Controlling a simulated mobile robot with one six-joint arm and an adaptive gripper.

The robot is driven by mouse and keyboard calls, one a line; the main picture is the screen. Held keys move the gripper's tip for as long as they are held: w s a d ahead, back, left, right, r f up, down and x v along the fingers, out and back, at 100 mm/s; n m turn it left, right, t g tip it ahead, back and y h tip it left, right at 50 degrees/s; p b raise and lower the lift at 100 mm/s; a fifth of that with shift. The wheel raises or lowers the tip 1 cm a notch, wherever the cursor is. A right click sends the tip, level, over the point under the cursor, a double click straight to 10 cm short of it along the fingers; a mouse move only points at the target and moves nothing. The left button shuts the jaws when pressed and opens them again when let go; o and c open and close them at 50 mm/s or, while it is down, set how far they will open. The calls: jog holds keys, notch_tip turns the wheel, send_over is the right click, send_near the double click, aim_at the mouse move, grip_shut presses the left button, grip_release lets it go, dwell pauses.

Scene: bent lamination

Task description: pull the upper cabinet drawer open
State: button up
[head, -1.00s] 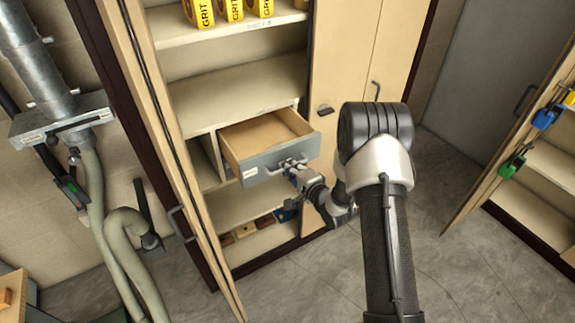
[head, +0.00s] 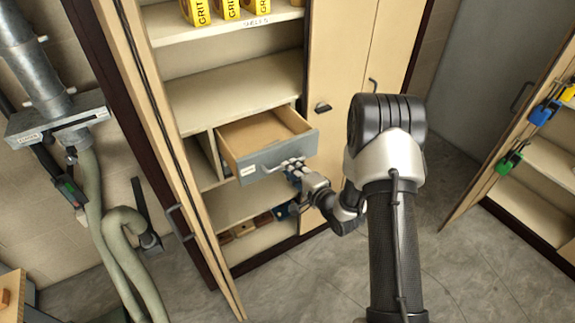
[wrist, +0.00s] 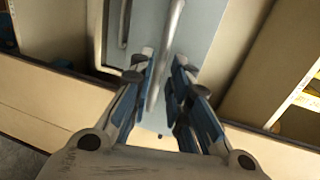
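The upper cabinet drawer (head: 248,160) is pulled well out of its opening, with a grey front, a pale wooden inside and a small white label. It looks empty. Its metal bar handle (head: 275,168) is on the grey front. My gripper (head: 293,165) is at the right part of the handle. In the wrist view, the handle (wrist: 168,45) runs between the two blue-padded fingers of my gripper (wrist: 163,68), with visible gaps beside it. The fingers are apart and not clamped on the bar.
Yellow grit boxes (head: 228,8) stand on the top shelf. The left cabinet door (head: 165,150) stands open beside the drawer. A closed door (head: 340,70) is on the right. Small boxes (head: 243,229) lie on the low shelf. Grey floor (head: 300,285) is clear in front.

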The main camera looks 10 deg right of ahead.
jog(key=v, duration=0.8)
jog(key=s+d+r+n+g+h, duration=0.1)
jog(key=s+r+n+g+h, duration=0.25)
jog(key=r, duration=0.45)
jog(key=s+d+r+n+g+h, duration=0.1)
jog(key=s+r+n+g+h, duration=0.15)
jog(key=r+n, duration=0.4)
jog(key=s+a+r+n+g, duration=0.2)
jog(key=s+a+r, duration=0.1)
jog(key=s, duration=0.9)
jog(key=s+a+r+n+g+y, duration=0.1)
jog(key=s+a+r+n+g, duration=0.1)
jog(key=s, duration=1.1)
jog(key=shift+a+r, duration=0.75)
jog(key=shift+a, duration=0.25)
jog(key=shift+w, duration=0.1)
